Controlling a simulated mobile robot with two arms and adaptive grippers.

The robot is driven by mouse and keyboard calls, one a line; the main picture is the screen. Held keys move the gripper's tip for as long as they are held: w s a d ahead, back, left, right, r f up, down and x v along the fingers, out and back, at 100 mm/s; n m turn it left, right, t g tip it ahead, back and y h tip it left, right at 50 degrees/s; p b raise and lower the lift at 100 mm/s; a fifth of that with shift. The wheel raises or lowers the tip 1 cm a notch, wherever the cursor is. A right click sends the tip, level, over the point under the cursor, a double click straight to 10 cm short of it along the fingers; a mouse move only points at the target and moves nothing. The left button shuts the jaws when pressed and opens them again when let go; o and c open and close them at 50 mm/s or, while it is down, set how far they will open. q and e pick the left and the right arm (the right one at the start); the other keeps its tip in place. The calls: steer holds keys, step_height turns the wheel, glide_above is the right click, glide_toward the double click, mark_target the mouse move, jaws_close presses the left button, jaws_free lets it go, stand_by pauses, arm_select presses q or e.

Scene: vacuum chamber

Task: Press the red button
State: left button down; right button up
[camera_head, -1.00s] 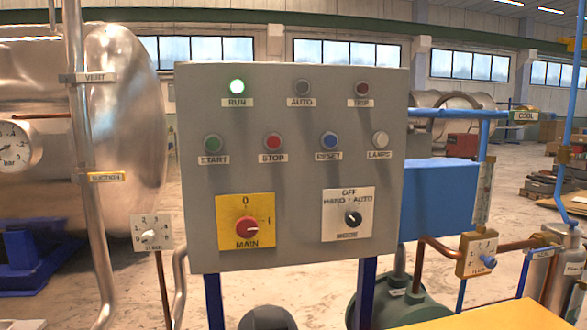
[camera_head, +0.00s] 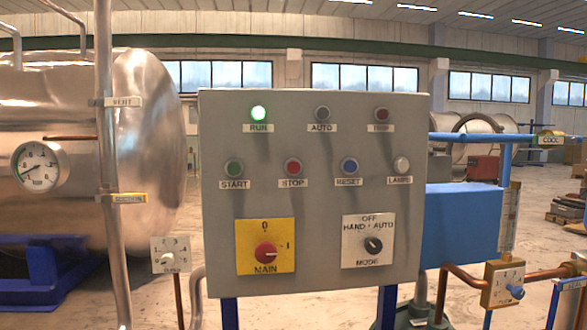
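A red button (camera_head: 293,167) labelled STOP sits in the middle row of a grey control panel (camera_head: 330,205). A green START button (camera_head: 234,168) is to its left, and a blue RESET button (camera_head: 349,166) and a whitish LAMPS button (camera_head: 401,164) are to its right. A dark red TRIP lamp (camera_head: 381,114) is at the top right of the panel. A red MAIN rotary switch (camera_head: 265,254) is on a yellow plate at the lower left. Neither of my grippers shows in the head view.
A large metal tank (camera_head: 150,150) with a gauge (camera_head: 41,166) and pipes stands at the left. A blue box (camera_head: 462,222) and copper pipes with a small valve plate (camera_head: 503,284) are at the right.

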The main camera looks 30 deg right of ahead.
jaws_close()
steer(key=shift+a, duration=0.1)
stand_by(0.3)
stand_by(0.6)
